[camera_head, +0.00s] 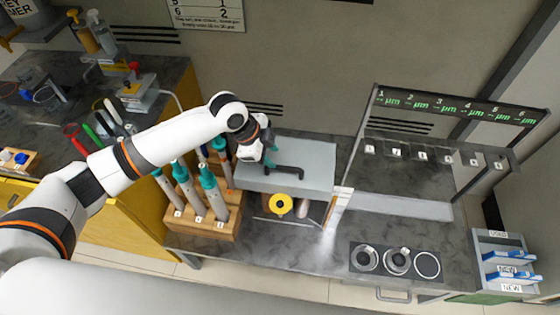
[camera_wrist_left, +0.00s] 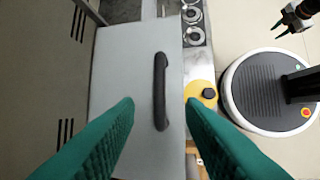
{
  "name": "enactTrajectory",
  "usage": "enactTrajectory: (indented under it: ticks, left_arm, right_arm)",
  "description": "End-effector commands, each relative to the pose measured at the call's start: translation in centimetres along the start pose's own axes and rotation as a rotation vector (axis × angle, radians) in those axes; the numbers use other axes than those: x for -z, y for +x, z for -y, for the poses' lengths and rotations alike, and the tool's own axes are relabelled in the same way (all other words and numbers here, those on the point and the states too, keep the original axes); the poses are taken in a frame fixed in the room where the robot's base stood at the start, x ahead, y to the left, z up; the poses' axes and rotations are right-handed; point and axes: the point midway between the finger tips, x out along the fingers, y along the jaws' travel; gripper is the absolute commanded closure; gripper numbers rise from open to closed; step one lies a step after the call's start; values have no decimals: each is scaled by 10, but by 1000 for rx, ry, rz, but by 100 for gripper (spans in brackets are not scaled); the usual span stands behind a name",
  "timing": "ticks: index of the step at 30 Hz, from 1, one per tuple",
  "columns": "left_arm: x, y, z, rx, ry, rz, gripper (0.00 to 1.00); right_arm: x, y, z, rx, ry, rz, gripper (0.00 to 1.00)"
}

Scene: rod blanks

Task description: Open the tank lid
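The tank lid is a flat grey panel (camera_head: 312,152) with a black bar handle (camera_head: 288,170), at the middle of the bench in the head view. The lid lies flat and looks closed. In the left wrist view the lid (camera_wrist_left: 120,70) fills the centre, with the handle (camera_wrist_left: 160,90) upright in the picture. My left gripper (camera_head: 270,158) is over the lid by the handle. Its teal fingers (camera_wrist_left: 158,112) are spread apart, one each side of the handle's line, with nothing between them gripped. My right gripper (camera_wrist_left: 288,25) shows small at the wrist view's top right, away from the lid.
A wooden rack (camera_head: 205,222) with teal-topped tools stands left of the lid. A yellow disc (camera_head: 281,205) sits at the lid's front. White mist lies on the bench right of it. A plate with round holders (camera_head: 397,261) and a numbered display rack (camera_head: 450,105) are farther right.

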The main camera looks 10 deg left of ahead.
Motion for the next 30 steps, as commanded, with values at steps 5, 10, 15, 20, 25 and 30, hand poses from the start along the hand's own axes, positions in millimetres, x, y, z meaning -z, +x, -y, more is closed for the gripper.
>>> enactTrajectory:
  ticks: [5,10,15,20,25,30]
  left_arm:
    - [-1,34,0,2,-2,0,64]
    - [0,56,0,0,-2,0,64]
    - [0,65,0,0,0,-1,64]
    - [0,66,0,-1,0,-1,64]
    - [0,66,0,-1,-1,0,77]
    - [0,65,0,-1,-1,0,100]
  right_arm:
    - [-2,-6,-4,-5,-1,2,64]
    - [-2,-9,-4,-5,-1,2,64]
    - [-2,-9,-1,-2,-2,2,64]
    - [-2,-9,1,1,-4,2,64]
    - [-2,-9,3,3,-4,2,64]
    - [-2,-9,3,4,-4,2,64]
